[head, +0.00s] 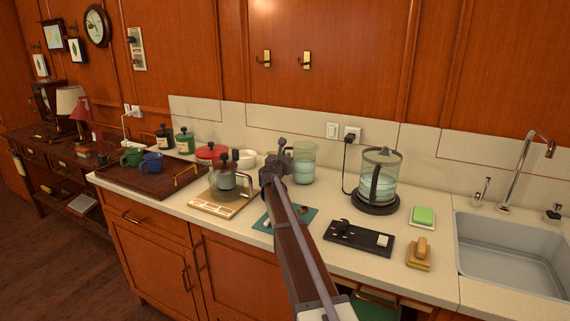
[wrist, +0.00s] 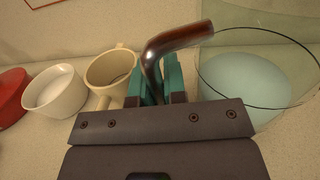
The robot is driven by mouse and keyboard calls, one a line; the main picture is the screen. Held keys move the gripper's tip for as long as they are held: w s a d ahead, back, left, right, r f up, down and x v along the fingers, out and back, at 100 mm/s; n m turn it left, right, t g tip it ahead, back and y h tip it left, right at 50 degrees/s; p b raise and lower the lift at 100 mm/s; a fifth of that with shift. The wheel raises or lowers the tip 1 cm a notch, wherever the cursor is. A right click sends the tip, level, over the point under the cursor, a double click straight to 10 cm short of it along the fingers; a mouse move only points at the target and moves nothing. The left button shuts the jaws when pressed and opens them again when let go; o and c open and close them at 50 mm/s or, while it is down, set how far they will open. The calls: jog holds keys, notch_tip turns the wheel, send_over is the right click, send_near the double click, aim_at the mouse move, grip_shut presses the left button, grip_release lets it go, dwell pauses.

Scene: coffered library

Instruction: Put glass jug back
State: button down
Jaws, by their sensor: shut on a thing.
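The glass jug (head: 304,161) is clear and slightly green, with pale blue water low in it. It is upright near the backsplash, just right of my gripper (head: 283,152). In the wrist view the jug (wrist: 245,88) fills the right side, and its brown curved handle (wrist: 180,40) runs down between my teal fingers (wrist: 160,85). My gripper is shut on this handle. Whether the jug's base touches the counter cannot be told.
A cream mug (wrist: 112,68) and white bowl (wrist: 55,91) stand close left of my fingers. A glass kettle (head: 381,176) on a dark base stands to the right. A teal mat (head: 300,216), black tray (head: 358,238) and board (head: 225,196) lie in front. The sink (head: 510,255) is far right.

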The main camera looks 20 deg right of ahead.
jog(key=shift+f, duration=0.2)
jog(key=c, duration=1.2)
grip_release()
jog(key=shift+r, duration=0.1)
jog(key=shift+r, duration=0.25)
jog(key=v, duration=0.7)
jog(key=shift+s+a+f, duration=0.1)
jog(key=shift+s+a, duration=0.1)
jog(key=shift+s, duration=0.05)
